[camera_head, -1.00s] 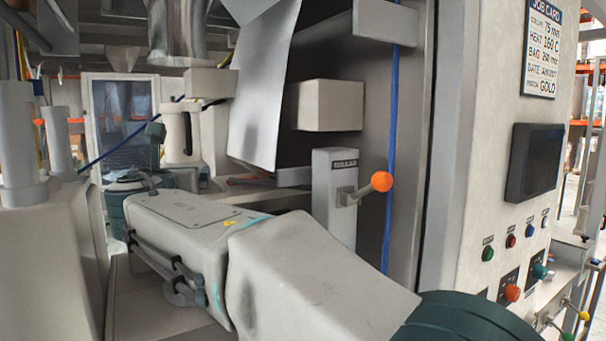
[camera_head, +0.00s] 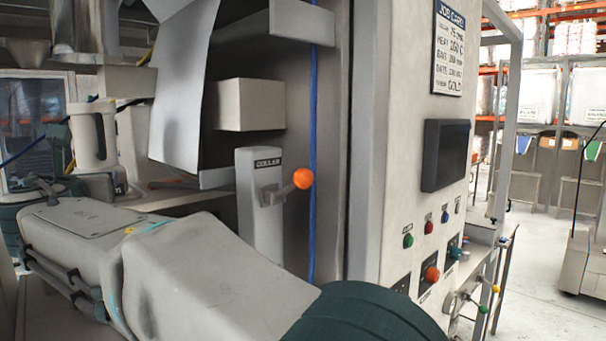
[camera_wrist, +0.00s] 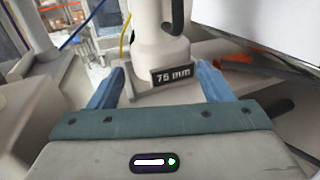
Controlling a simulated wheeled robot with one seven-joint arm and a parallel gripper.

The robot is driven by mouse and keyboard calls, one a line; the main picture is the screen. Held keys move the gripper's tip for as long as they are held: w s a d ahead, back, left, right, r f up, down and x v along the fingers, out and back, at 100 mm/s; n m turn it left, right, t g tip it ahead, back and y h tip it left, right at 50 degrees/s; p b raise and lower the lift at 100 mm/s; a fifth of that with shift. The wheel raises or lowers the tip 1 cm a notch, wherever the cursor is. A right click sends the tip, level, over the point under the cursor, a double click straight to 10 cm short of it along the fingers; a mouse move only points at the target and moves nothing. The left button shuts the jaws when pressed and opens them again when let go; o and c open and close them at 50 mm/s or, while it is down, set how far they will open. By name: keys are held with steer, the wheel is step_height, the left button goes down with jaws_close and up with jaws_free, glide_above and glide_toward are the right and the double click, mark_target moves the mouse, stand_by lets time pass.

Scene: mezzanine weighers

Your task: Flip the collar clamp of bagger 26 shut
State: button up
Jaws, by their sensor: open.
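The collar clamp is a grey upright post (camera_head: 259,205) with a dark label reading COLLAR. A short lever with an orange ball knob (camera_head: 303,178) sticks out from it to the right. My gripper (camera_wrist: 160,85) shows in the wrist view with its two blue fingers apart. A white cylinder with a handle (camera_wrist: 160,45) and a "75 mm" plate (camera_wrist: 172,74) stands just beyond the fingertips, and I cannot tell if they touch. In the head view my arm crosses in front of the post's base, with its end at the left, away from the knob.
A grey box (camera_head: 250,105) juts out above the post. A hanging grey sheet (camera_head: 185,90) is to its left. The cabinet has a dark screen (camera_head: 445,155), a job card (camera_head: 448,45) and several buttons. Open floor (camera_head: 540,290) lies at the right.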

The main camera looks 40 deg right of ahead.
steer(key=shift+s+d+r+m+h, duration=0.1)
steer(key=shift+d+r+m+h, duration=0.05)
steer(key=shift+d+m+h, duration=0.2)
steer(key=c, duration=0.5)
steer(key=d+m+h, duration=0.1)
steer(key=m, duration=0.1)
steer(key=s+d+r+m+h+b, duration=0.1)
steer(key=m, duration=0.1)
steer(key=shift+r+g+h, duration=0.1)
steer(key=shift+g+h, duration=0.15)
steer(key=shift+g, duration=0.15)
jaws_close()
steer(key=s+d+r+m+g+h+b, duration=0.1)
steer(key=s+d+m+g+h, duration=0.2)
steer(key=m, duration=0.8)
steer(key=s+d+r+m+g+h+b, duration=0.1)
steer(key=s+d+m+g+h+b, duration=0.1)
steer(key=s+m+g, duration=0.6)
steer(key=s+d+r+m+g+h+b, duration=0.1)
steer(key=s+d+m+g, duration=0.4)
steer(key=m, duration=1)
steer(key=shift+s+d+m+g+h+b, duration=0.3)
steer(key=shift+s+g+h+b, duration=0.3)
steer(key=shift+s+h, duration=0.7)
steer(key=shift+w+r, duration=0.1)
steer(key=shift+w, duration=0.1)
